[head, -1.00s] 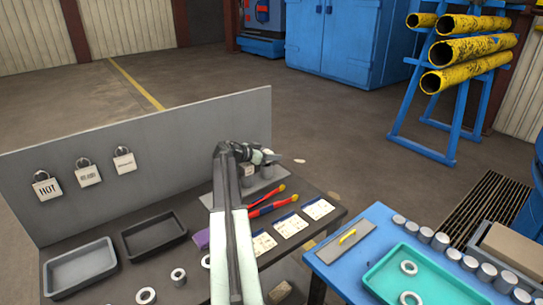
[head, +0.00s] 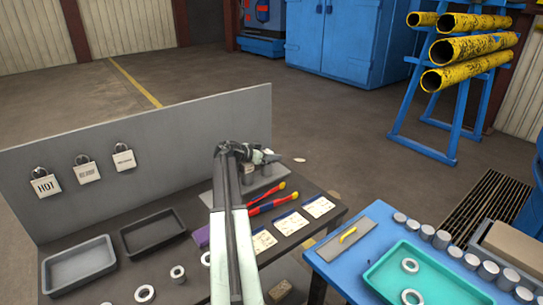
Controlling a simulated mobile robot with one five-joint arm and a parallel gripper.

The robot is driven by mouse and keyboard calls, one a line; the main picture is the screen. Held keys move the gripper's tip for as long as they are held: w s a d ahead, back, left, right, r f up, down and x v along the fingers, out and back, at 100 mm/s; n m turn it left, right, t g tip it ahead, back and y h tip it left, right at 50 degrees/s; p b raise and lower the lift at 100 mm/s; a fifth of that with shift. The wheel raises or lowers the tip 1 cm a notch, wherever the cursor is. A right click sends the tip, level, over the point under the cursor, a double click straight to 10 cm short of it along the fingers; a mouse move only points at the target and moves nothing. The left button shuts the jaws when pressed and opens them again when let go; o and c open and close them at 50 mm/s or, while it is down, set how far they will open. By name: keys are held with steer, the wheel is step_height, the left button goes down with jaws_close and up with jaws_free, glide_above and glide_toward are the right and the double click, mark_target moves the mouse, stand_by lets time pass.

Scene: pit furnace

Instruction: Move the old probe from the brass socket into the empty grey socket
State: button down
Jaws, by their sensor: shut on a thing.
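My gripper (head: 264,156) is at the end of my arm, over the grey socket block (head: 272,181) at the back right of the dark bench. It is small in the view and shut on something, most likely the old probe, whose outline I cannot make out. The brass socket and the empty grey socket cannot be told apart here; my arm and gripper hide part of the block. I cannot tell whether the held probe is inside a socket or above one.
Red-and-blue pliers (head: 272,199) and white cards (head: 289,224) lie right of my arm. A grey tray (head: 80,265), a black tray (head: 153,234) and metal rings are at left. A grey panel (head: 150,165) stands behind. A blue table (head: 338,275) with a teal tray is at right.

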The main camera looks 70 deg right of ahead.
steer(key=shift+f, duration=0.25)
steer(key=shift+r, duration=0.15)
steer(key=shift+r+p, duration=0.7)
steer(key=shift+r, duration=0.05)
steer(key=shift+f+b, duration=0.9)
stand_by(0.4)
steer(key=c, duration=1.1)
jaws_free()
